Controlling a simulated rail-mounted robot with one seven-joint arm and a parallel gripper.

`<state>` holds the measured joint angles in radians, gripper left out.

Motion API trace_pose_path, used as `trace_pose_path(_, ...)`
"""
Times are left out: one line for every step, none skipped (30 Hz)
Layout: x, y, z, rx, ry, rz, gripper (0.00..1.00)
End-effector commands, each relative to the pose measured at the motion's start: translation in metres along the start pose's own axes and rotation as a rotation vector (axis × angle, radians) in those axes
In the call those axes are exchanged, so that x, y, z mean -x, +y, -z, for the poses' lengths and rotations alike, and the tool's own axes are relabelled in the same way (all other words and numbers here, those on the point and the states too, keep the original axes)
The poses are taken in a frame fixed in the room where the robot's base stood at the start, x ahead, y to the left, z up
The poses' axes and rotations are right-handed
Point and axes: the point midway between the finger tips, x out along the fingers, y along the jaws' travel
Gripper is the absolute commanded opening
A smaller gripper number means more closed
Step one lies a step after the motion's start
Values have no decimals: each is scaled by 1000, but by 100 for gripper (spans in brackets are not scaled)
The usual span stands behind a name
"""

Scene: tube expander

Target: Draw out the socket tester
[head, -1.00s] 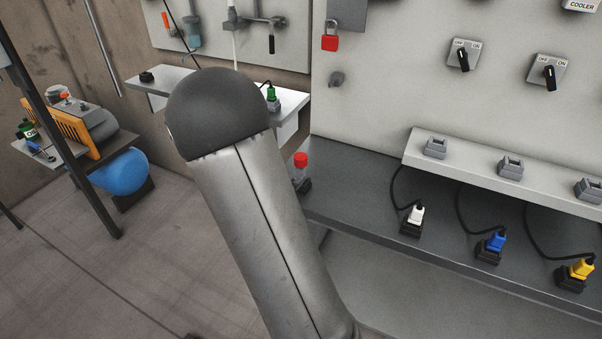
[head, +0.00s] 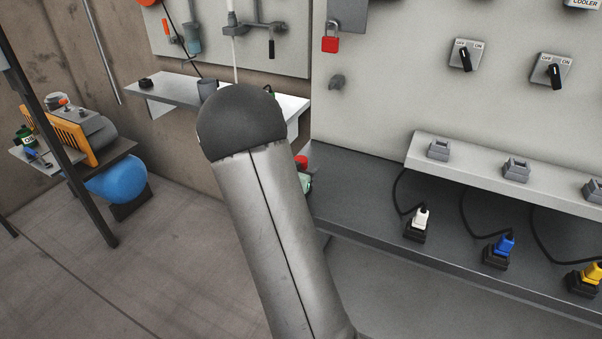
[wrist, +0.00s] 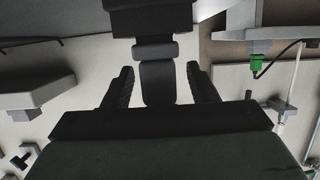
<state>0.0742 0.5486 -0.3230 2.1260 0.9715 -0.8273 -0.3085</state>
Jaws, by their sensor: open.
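My gripper (wrist: 159,72) is open in the wrist view, with one dark finger on each side of a dark grey narrow piece (wrist: 157,82). This piece joins a dark block (wrist: 150,18) at the top of the picture. Gaps show between the fingers and the piece. It may be the socket tester, but its shape and dark colour do not settle this. In the head view my arm hides the gripper and what is at it.
A green plug (wrist: 257,64) with a black cable is at the right in the wrist view. White (head: 421,217), blue (head: 505,243) and yellow (head: 592,272) plugs stand in dark sockets on the grey bench (head: 365,190). A red-capped item (head: 302,162) is partly behind my arm.

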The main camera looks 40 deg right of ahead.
Motion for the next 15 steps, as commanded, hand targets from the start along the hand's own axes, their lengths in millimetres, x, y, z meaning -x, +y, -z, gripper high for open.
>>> trace_pose_path(0, 0, 0, 0, 0, 0, 53)
trace_pose_path(0, 0, 0, 0, 0, 0, 53)
trace_pose_path(0, 0, 0, 0, 0, 0, 50)
trace_pose_path(0, 0, 0, 0, 0, 0, 42)
trace_pose_path(0, 0, 0, 0, 0, 0, 33)
trace_pose_path(0, 0, 0, 0, 0, 0, 22)
trace_pose_path(0, 0, 0, 0, 0, 0, 14)
trace_pose_path(0, 0, 0, 0, 0, 0, 5)
trace_pose_path(0, 0, 0, 0, 0, 0, 0)
trace_pose_path(0, 0, 0, 0, 0, 0, 0)
trace_pose_path(0, 0, 0, 0, 0, 0, 0)
trace_pose_path(0, 0, 0, 0, 0, 0, 0)
trace_pose_path(0, 0, 0, 0, 0, 0, 0)
trace_pose_path(0, 0, 0, 0, 0, 0, 0)
trace_pose_path(0, 0, 1, 0, 0, 0, 0)
